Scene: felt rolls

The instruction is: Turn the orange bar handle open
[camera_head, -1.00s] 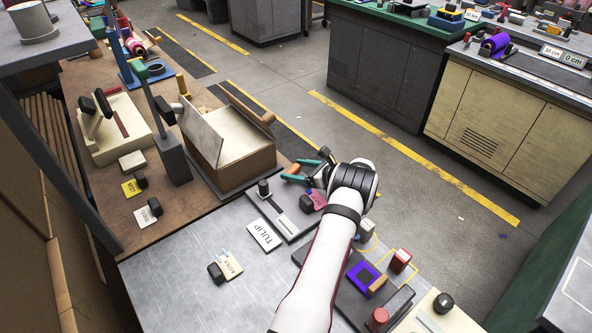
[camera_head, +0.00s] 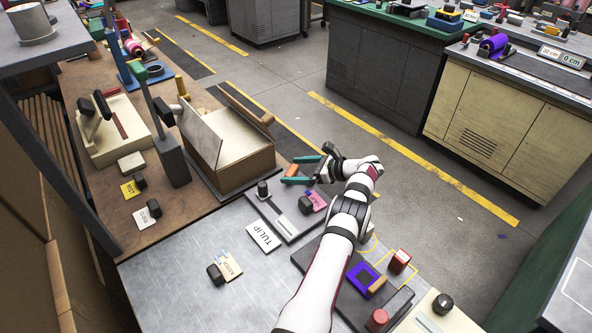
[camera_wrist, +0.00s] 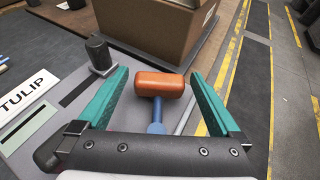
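The orange bar handle (camera_wrist: 160,84) shows in the wrist view as a short rounded bar on a blue stem (camera_wrist: 156,118), lying across the gap between my fingers. A little of its orange (camera_head: 292,170) shows between the fingers in the head view. My gripper (camera_wrist: 160,74) is open, with one teal finger on each side of the handle and a visible gap to both. In the head view my gripper (camera_head: 296,170) points left at the far end of the grey panel (camera_head: 300,226). I cannot tell the exact depth of the fingertips against the handle.
A cardboard-brown box (camera_head: 245,166) with a raised flap stands just beyond the handle. A black knob (camera_head: 263,189) on a slotted plate and a TULIP card (camera_head: 264,235) are nearby. A purple-framed block (camera_head: 361,276) lies beside my arm.

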